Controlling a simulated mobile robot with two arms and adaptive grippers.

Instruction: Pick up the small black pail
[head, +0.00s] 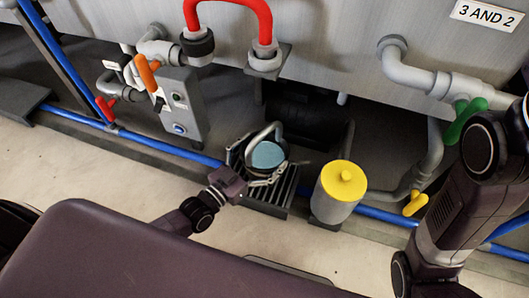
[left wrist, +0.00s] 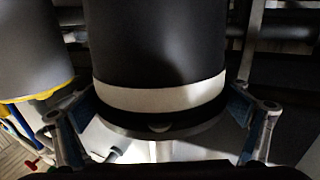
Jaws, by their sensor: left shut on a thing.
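The small black pail (head: 279,158) shows in the head view with a blue surface inside its rim and a grey curved bar over it. It is at the black slatted grate, and I cannot tell whether it touches it. In the left wrist view the pail (left wrist: 155,45) is a dark upright cylinder with a white band. My left gripper (head: 264,178) is shut on it, with one finger on each side in the wrist view (left wrist: 160,108). My right arm is at the right of the head view, but its gripper is out of view.
A pale canister with a yellow lid (head: 338,190) stands just right of the grate (head: 271,205). Blue pipe (head: 180,150) runs along the tank base. A grey control box (head: 180,105) and red pipe (head: 232,3) are behind. The floor in front is clear.

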